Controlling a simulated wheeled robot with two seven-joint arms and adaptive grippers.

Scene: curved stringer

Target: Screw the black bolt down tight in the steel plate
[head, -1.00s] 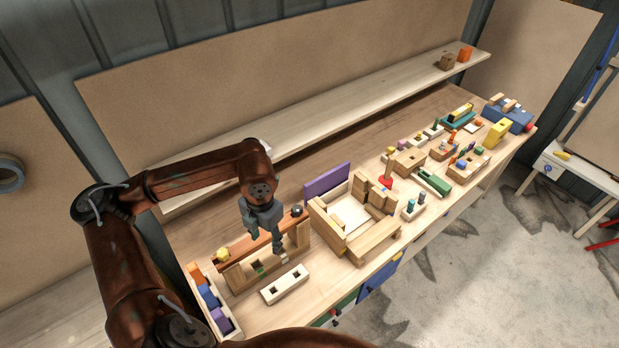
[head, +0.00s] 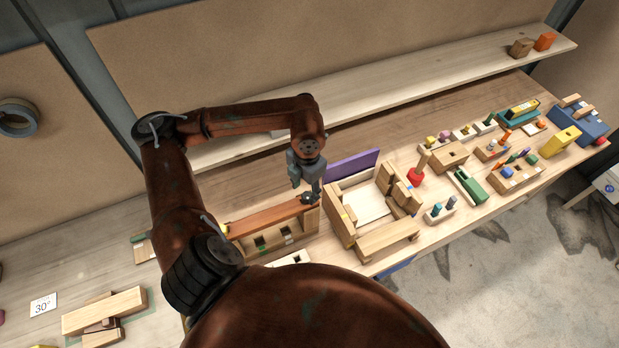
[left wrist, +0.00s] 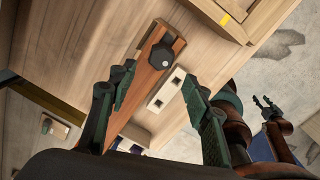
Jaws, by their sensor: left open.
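The black bolt (head: 307,198) stands at the right end of a long reddish-brown bar (head: 268,219), the only plate-like piece under it. In the left wrist view the bolt (left wrist: 161,56) shows a dark, faceted head on the bar (left wrist: 147,84). My left gripper (head: 306,187) points down just above and beside the bolt, partly in front of it. In the left wrist view its fingers (left wrist: 158,74) are spread, with the bolt head beyond their tips and nothing held. A second dark gripper (left wrist: 266,104), apparently my right, is small at the right edge; its jaw state is unclear.
A wooden frame box (head: 345,225) with a purple panel (head: 351,165) stands close to the right of the bolt. A pale block with square holes (left wrist: 166,89) lies beside the bar. A long shelf (head: 400,100) runs behind. Several toys fill the bench farther right.

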